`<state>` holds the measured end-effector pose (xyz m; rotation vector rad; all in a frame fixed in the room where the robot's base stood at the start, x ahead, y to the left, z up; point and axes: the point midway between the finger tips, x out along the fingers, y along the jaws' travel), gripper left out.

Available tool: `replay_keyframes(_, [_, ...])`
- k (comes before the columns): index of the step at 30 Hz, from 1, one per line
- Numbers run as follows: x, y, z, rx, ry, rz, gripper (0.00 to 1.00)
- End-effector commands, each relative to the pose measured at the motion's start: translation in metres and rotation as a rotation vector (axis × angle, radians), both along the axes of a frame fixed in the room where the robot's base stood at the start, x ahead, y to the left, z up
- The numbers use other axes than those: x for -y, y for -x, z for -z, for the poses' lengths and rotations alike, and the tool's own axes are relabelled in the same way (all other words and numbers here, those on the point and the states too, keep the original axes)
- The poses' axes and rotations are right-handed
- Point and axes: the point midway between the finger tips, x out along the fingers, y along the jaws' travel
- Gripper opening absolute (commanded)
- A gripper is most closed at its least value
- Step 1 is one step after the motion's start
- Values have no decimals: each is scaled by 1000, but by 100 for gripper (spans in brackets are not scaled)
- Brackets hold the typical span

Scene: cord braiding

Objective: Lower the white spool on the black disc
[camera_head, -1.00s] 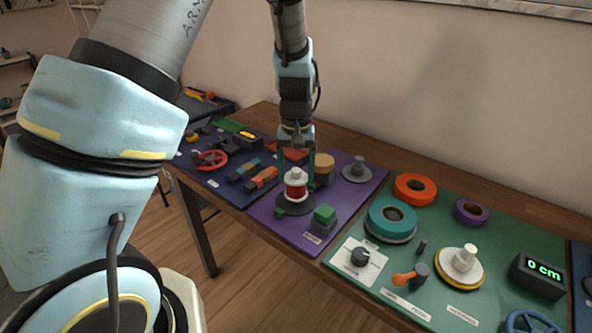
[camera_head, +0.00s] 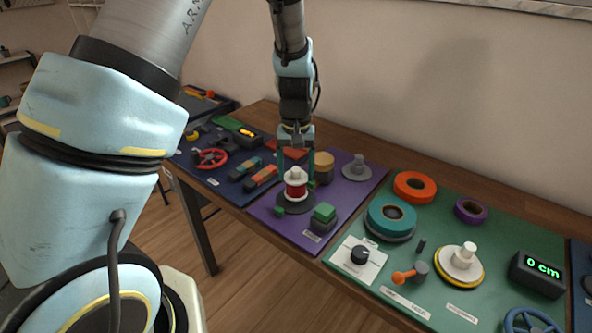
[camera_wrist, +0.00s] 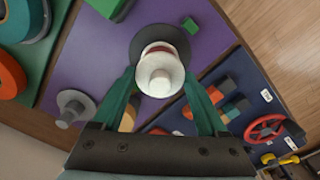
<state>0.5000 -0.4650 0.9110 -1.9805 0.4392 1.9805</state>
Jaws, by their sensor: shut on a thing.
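The white spool (camera_head: 296,174) with a red band around its middle stands upright over the black disc (camera_head: 296,207) on the purple mat. My gripper (camera_head: 296,183) points straight down with its green fingers on either side of the spool, shut on it. In the wrist view the spool (camera_wrist: 160,72) sits between the fingertips, roughly centred over the black disc (camera_wrist: 180,42). The spool hides the middle of the disc, so I cannot tell whether its underside touches the disc or hangs just above it.
On the purple mat (camera_head: 268,210) stand a green-topped block (camera_head: 324,214), a tan cylinder (camera_head: 322,162) and a grey post on a round base (camera_head: 356,168). The green mat at right holds rings, a knob and a display (camera_head: 537,274). A red wheel (camera_head: 210,158) is at left.

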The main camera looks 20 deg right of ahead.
Motion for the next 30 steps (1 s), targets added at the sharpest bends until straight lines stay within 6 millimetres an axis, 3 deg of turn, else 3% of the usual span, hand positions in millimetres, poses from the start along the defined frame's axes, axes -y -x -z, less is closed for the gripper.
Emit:
replay_keyframes(26, [0,0,18,-1,0,0,27])
replay_keyframes(27, [0,0,17,-1,0,0,78])
replay_keyframes(30, [0,0,17,-1,0,0,89])
